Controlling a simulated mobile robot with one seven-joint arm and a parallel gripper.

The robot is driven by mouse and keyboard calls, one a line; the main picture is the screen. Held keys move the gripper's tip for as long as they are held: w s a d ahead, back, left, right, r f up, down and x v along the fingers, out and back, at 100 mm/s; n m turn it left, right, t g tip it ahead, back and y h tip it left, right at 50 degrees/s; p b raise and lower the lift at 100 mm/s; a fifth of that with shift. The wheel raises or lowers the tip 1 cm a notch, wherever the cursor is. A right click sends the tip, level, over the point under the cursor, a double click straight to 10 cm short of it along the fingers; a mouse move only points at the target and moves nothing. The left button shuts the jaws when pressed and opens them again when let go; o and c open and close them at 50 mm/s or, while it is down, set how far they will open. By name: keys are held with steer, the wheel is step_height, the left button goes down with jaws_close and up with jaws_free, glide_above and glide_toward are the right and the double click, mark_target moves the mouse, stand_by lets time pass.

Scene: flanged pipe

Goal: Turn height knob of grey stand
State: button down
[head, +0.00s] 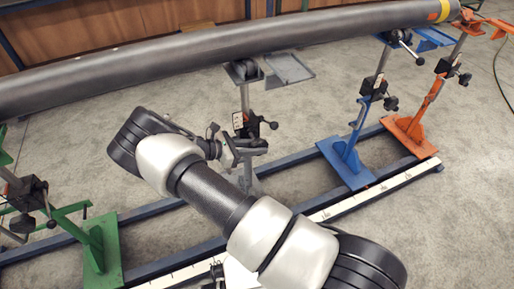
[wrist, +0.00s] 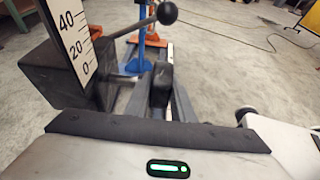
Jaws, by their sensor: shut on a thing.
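The grey stand (head: 244,98) stands under the long pipe in the middle of the head view. Its dark clamp block carries a white scale and a lever with a black ball (head: 273,125). My gripper (head: 238,150) is at the stand's clamp, just below the ball lever, and is shut on the height knob. The knob is mostly hidden by my gripper and wrist. A dark piece (wrist: 160,85) stands in front of my palm in the wrist view; I cannot tell whether it is finger or knob.
The grey pipe (head: 150,62) runs across above the stands. A blue stand (head: 347,160) and an orange stand (head: 412,130) are to the right, a green stand (head: 103,245) to the left. Blue rails (head: 290,160) run low along the floor. Open floor lies behind.

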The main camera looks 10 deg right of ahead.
steer(key=shift+t+h, duration=0.3)
steer(key=shift+h, duration=0.3)
steer(key=shift+h, duration=0.4)
steer(key=c, duration=1.5)
jaws_free()
steer(key=shift+a, duration=0.1)
steer(key=p+v, duration=0.1)
steer(key=v, duration=1.6)
steer(key=shift+a+r, duration=0.1)
